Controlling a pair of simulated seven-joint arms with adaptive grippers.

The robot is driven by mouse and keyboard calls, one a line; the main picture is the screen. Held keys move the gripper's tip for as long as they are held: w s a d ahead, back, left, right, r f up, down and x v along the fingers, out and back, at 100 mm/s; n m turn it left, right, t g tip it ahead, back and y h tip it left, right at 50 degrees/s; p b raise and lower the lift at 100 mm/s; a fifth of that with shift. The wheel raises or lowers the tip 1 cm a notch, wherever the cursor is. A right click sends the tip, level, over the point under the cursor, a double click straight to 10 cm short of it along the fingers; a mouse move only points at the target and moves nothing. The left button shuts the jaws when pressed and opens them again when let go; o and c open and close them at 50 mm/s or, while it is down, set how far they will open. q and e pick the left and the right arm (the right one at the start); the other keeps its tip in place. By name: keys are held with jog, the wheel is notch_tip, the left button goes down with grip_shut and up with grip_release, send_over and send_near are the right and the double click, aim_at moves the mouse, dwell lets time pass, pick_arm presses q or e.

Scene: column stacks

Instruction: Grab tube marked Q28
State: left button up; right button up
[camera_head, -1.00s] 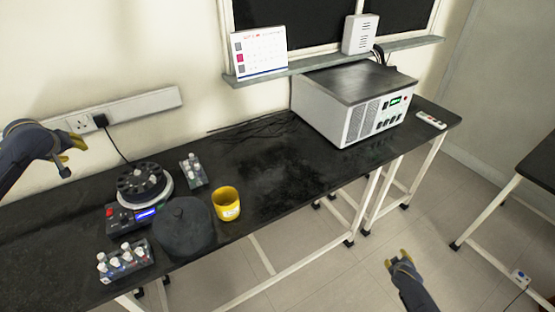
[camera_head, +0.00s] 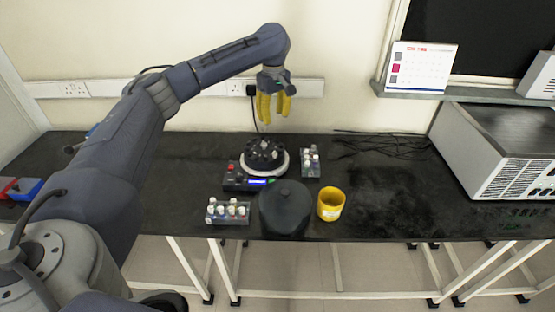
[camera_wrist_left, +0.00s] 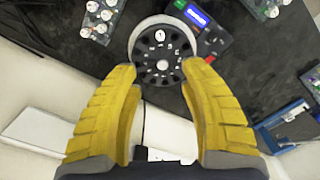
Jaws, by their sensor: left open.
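My left gripper (camera_head: 275,117) is open and empty, high above the centrifuge (camera_head: 240,181), whose lid is off. White-capped tubes stand in a front rack (camera_head: 228,212) and in a smaller rack (camera_head: 311,163) right of the centrifuge. The dark rotor (camera_head: 264,153) has a few pale caps or spots in it. In the left wrist view the rotor (camera_wrist_left: 163,55) lies beyond and between the spread yellow fingers (camera_wrist_left: 159,68), with a white cap near its far edge. No tube marking is legible, so I cannot tell which is Q28. My right gripper is out of view.
A dark round lid (camera_head: 285,208) and a yellow cup (camera_head: 331,204) stand near the table's front edge. Loose black cables (camera_head: 375,145) lie at the back. A large grey box-shaped instrument (camera_head: 490,150) is at the right. The tabletop right of the cup is clear.

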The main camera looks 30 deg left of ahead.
aim_at(275, 153)
pick_arm(q)
notch_tip(275, 153, down, 17)
jog(key=shift+s+d+r, duration=0.1)
jog(key=shift+d, duration=0.05)
dwell(0.8)
grip_shut()
dwell(0.3)
